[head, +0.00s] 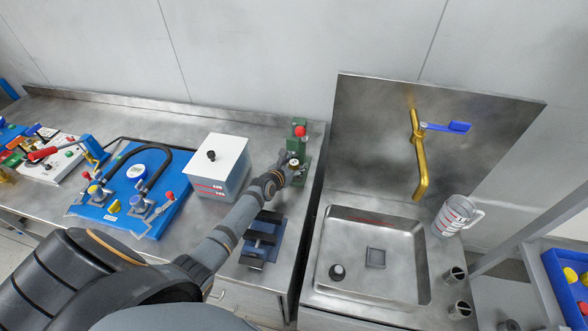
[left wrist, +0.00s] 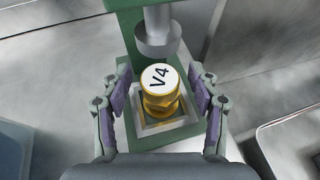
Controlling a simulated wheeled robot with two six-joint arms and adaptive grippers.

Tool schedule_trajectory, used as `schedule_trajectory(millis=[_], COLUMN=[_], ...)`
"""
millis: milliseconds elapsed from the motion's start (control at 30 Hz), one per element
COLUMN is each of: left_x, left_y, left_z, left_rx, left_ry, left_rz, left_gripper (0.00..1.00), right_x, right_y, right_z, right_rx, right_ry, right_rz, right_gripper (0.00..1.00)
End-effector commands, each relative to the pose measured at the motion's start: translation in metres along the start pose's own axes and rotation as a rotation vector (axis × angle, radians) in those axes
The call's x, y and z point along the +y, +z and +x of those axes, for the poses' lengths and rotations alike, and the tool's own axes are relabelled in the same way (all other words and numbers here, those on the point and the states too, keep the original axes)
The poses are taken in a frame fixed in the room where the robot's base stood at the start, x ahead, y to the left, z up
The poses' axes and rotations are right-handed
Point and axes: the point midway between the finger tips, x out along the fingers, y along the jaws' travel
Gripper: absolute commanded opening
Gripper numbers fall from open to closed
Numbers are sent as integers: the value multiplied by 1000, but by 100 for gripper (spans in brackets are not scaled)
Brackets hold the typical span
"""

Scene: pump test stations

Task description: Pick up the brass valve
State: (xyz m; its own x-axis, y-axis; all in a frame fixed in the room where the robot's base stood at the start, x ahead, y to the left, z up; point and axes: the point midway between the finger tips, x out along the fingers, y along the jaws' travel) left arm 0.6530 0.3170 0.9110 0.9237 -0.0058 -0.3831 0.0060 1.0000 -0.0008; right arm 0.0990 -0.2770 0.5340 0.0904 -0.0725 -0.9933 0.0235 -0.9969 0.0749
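The brass valve (left wrist: 160,100) stands upright in a square seat on the base of a green press (left wrist: 127,30), under the press's grey ram (left wrist: 158,38). Its white top reads "V4". My left gripper (left wrist: 160,97) is open, with one purple-padded finger on each side of the valve. Gaps show between the pads and the valve, and the gripper holds nothing. In the head view the green press (head: 300,143), with a red knob on top, stands at the right end of the steel bench, and my left gripper (head: 294,168) is in front of it. My right gripper is out of view.
A white box with a black knob (head: 217,165) stands left of the press. A blue stand (head: 262,240) lies below my left forearm. A blue pump board (head: 130,190) is farther left. Right of a gap are a sink (head: 372,255), brass tap (head: 419,165) and jug (head: 455,215).

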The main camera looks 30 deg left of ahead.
Motion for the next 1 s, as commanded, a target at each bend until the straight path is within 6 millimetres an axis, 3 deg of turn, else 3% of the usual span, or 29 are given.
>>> schedule_trajectory(millis=[67,433,733,900,1000], left_x=[0,0,0,0,-18], left_y=[0,0,2,18,18], left_z=[0,0,-1,-7,-2], left_rx=[0,1,0,-4,-2], left_ry=[0,0,0,0,-2], left_rz=[0,1,1,2,-4], left_gripper=[49,0,0,0,0], right_x=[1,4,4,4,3], right_y=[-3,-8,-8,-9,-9], right_z=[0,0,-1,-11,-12], right_rx=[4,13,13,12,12], right_ry=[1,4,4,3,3], right_rz=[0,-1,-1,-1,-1], right_gripper=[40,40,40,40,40])
